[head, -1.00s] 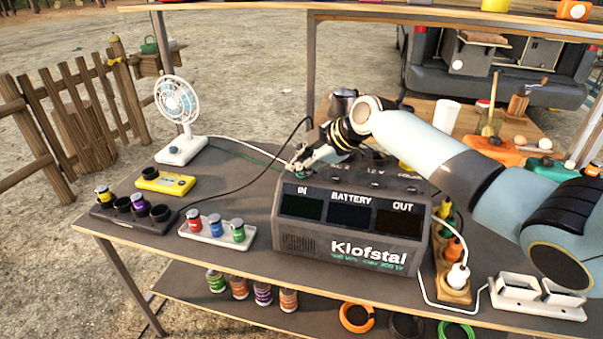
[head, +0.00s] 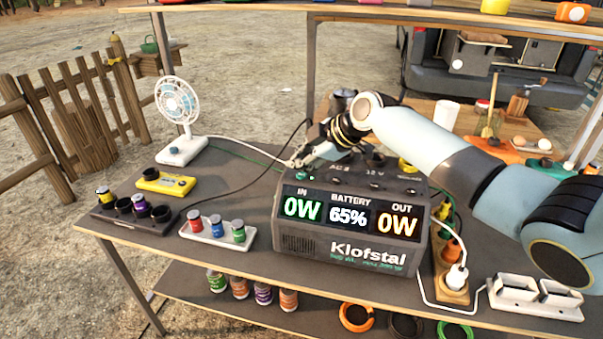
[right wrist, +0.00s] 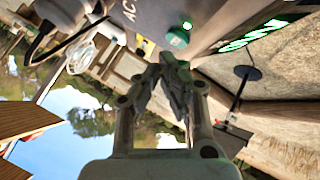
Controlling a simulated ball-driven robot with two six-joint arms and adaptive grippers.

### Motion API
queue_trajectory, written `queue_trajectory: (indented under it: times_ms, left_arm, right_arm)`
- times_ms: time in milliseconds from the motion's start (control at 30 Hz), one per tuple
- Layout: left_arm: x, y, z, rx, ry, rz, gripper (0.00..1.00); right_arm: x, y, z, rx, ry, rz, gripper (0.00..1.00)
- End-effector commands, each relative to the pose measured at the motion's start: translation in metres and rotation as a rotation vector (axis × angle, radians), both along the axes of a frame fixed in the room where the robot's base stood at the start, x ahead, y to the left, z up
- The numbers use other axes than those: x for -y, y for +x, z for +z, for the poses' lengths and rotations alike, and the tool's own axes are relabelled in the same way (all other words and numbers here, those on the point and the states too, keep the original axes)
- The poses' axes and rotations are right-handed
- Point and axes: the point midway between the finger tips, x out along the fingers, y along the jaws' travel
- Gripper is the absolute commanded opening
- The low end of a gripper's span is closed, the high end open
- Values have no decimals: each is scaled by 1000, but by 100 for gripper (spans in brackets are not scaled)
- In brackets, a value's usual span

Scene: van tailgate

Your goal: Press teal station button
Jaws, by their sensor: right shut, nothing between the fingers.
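The Klofstal power station (head: 350,247) stands on the table. Its display is lit: IN 0W, BATTERY 65%, OUT 0W. The teal button (right wrist: 177,38) is on the station's top panel, with a small green light (right wrist: 187,25) lit beside it. In the head view the button (head: 301,177) shows at the top left, just below my gripper's fingertips. My right gripper (head: 300,162) is shut and empty; its tips sit close to the button. In the right wrist view the gripper (right wrist: 172,62) points at the button, with a small gap seeming to show. My left gripper is not in view.
A white fan (head: 180,115) stands at the left, its cable running to the station. A yellow device (head: 165,183) and trays of small jars (head: 217,232) lie left of the station. A wooden socket strip (head: 453,290) stands close on its right.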

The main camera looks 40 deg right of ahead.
Motion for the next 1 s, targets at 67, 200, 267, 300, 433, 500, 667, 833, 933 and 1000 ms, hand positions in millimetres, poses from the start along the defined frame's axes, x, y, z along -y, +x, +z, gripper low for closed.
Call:
queue_trajectory:
  times_ms: [67,200,267,300,433,500,667,833,933,1000]
  left_arm:
    - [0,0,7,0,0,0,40]
    - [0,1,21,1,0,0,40]
    - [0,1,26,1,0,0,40]
    - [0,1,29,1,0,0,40]
    - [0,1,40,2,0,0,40]
    - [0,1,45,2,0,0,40]
    - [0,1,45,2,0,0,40]
    - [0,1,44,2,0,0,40]
    - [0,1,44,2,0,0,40]
    - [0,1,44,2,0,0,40]
  right_arm:
    - [0,0,9,1,-1,0,0]
    - [0,0,26,3,-1,1,0]
    - [0,0,33,3,-1,1,0]
    - [0,0,37,3,-1,1,0]
    - [0,0,51,1,-1,0,0]
    - [0,0,57,0,0,0,0]
    - [0,0,58,0,0,0,0]
    - [0,0,57,0,0,0,0]
    - [0,0,57,0,0,0,0]
    - [0,0,57,0,0,0,0]
